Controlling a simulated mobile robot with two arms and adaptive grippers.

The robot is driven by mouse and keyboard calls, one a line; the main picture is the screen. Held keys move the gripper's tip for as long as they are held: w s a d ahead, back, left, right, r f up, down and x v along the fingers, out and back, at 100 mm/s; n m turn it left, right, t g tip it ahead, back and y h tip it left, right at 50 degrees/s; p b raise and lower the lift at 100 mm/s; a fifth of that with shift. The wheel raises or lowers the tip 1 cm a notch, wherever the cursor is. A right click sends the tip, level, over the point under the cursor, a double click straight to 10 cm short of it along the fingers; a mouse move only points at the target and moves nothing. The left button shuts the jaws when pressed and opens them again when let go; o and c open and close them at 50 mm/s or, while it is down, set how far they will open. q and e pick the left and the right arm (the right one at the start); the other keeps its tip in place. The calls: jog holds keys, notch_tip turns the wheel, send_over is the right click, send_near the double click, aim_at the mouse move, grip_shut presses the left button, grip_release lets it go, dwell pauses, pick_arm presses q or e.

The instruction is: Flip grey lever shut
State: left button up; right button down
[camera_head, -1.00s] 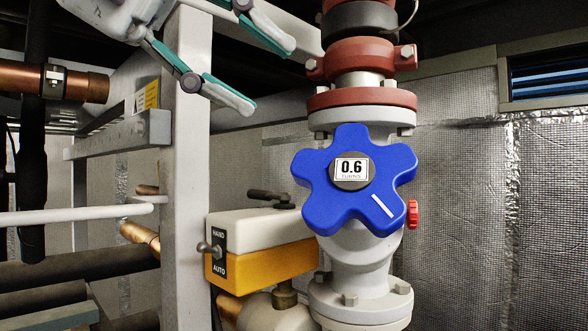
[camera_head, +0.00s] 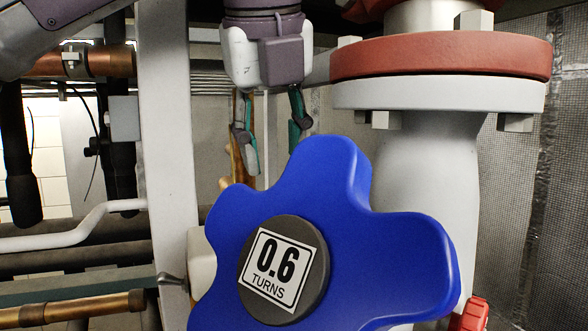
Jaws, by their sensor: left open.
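A small grey toggle lever (camera_head: 172,279) sticks out at the left of a cream box (camera_head: 203,265), at the lower left of the blue wheel. The blue wheel hides most of this box and anything on top of it. My left gripper (camera_head: 272,150) hangs down above and beyond the wheel, its two fingers apart and empty. It appears clear of the wheel. My right gripper is not in view.
The large blue handwheel (camera_head: 345,195) reads 0.6 turns and fills the lower middle. A flanged pipe (camera_head: 425,150) stands behind it. A grey post (camera_head: 168,130) rises at left, with copper and dark pipes beyond. A small red part (camera_head: 473,314) is at lower right.

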aim_at(273, 195)
pick_arm(q)
jog(key=x, duration=0.2)
jog(key=p+x, duration=0.1)
jog(key=x, duration=0.1)
jog(key=shift+a, duration=0.3)
jog(key=shift+w+d+f, duration=0.45)
jog(key=shift+d, duration=0.3)
jog(key=shift+s+a, duration=0.2)
jog(key=shift+a, duration=0.05)
jog(key=shift+a+r, duration=0.1)
jog(key=shift+a, duration=0.05)
jog(key=c, duration=0.3)
grip_shut()
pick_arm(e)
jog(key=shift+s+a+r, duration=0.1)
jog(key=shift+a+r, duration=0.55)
